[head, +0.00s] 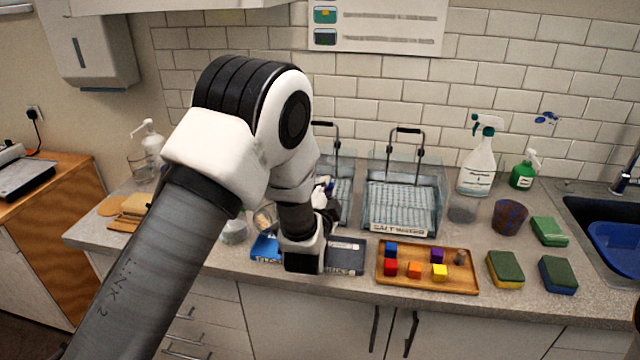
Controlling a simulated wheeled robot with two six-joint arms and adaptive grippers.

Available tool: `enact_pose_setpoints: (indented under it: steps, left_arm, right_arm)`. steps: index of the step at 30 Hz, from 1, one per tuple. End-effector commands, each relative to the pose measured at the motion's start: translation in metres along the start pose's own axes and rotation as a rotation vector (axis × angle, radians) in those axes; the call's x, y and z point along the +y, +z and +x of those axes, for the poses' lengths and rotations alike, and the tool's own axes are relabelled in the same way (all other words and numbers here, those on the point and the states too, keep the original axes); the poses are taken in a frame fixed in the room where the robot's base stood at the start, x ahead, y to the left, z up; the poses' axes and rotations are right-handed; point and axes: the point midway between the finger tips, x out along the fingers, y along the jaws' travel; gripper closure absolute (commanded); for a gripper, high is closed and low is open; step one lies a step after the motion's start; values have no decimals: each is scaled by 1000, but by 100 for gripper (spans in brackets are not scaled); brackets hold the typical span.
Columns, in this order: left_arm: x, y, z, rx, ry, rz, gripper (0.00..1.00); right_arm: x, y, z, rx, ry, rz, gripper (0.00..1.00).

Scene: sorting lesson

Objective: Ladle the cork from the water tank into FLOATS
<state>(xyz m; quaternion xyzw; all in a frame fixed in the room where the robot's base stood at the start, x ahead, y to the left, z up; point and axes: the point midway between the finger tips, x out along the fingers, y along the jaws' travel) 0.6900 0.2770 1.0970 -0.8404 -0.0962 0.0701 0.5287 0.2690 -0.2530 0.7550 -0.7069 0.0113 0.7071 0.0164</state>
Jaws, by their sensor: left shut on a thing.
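My left arm comes in from the left and covers much of the counter's middle. My left gripper (326,199) is mostly hidden by its own wrist, in front of the left clear tank (342,180). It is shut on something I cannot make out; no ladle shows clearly. The right clear tank (400,210) is labelled SALT WATER. A blue tray (264,247) and a dark grey tray (346,254) lie in front, their labels partly covered by my arm; I cannot read FLOATS. I cannot make out the cork. My right gripper is not in view.
A wooden tray (428,286) holds several coloured cubes and a small grey-brown cylinder (460,258). Sponges (505,268), a dark cup (509,217), a spray bottle (477,165) and a green bottle (523,172) stand right. A sink (590,215) is at the far right.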

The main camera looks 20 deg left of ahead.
Motion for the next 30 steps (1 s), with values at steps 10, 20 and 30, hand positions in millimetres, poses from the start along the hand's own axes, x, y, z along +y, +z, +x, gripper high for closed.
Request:
enact_pose_setpoints:
  steps: [10,20,30]
  left_arm:
    - [37,3,0,-1,-1,180,100]
    - [68,9,1,-4,-3,354,100]
    - [97,21,2,-6,-5,533,100]
  right_arm:
    - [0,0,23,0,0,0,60]
    - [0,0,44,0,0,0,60]
    - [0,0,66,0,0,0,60]
